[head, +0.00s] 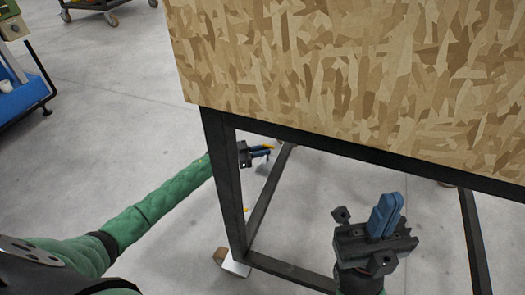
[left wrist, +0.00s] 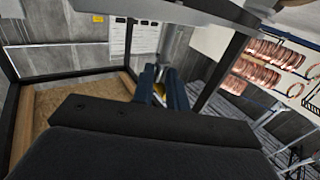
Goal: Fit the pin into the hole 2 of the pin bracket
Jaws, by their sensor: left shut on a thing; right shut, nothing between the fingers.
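My left gripper (head: 268,150) is below the edge of the wood-chip board, with a dark table leg crossing in front of its wrist in the head view. I see no pin bracket in either view.
The wood-chip board (head: 350,70) lies on a dark metal frame (head: 226,190) whose legs and bars stand close to my left arm. A cart (head: 95,8) is at the back left and a blue stand (head: 22,98) at the left. Copper coils (left wrist: 262,68) hang at the right in the left wrist view.

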